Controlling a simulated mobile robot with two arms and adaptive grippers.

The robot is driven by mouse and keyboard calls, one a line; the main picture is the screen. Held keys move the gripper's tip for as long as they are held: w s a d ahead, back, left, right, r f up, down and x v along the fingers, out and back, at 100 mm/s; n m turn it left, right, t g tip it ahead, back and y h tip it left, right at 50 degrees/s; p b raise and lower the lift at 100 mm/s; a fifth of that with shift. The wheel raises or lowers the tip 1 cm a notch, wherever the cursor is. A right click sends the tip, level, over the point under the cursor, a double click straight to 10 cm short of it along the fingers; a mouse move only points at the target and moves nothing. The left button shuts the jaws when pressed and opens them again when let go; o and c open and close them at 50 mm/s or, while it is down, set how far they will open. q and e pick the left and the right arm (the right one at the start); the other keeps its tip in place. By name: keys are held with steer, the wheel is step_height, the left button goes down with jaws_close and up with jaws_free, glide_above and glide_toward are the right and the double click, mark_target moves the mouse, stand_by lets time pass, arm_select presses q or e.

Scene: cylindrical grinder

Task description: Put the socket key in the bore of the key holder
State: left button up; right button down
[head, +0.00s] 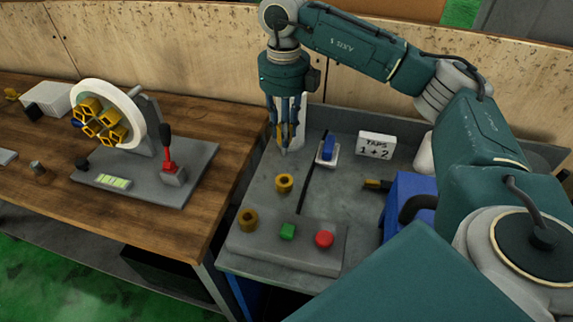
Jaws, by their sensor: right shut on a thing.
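My right gripper (284,143) points straight down above the grey bench top, left of a blue-and-white switch. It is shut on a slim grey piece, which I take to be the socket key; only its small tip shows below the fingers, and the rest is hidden. A brass ring with a dark bore (284,183) stands on the bench below and in front of the gripper. A second brass ring (248,220) sits on the grey button panel. I cannot tell for certain which one is the key holder. The gripper looks apart from both rings. My left gripper is out of view.
The button panel (285,252) has a green button (288,231) and a red button (325,239). A wooden table (205,140) with a lever fixture is left.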

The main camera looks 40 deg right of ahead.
mark_target(284, 154)
step_height(284, 154, down, 5)
steer(key=shift+r+p, duration=0.15)
steer(key=shift+p, duration=0.35)
steer(key=f, duration=0.3)
steer(key=shift+w+f+p, duration=0.2)
steer(key=shift+f+p, duration=0.15)
steer(key=shift+f, duration=0.4)
step_height(284, 154, down, 3)
steer(key=shift+f+p, duration=0.2)
steer(key=shift+p, duration=0.35)
steer(key=shift+f, duration=0.4)
steer(key=c, duration=1.6)
jaws_free()
steer(key=shift+c, duration=0.2)
steer(key=shift+o, duration=0.9)
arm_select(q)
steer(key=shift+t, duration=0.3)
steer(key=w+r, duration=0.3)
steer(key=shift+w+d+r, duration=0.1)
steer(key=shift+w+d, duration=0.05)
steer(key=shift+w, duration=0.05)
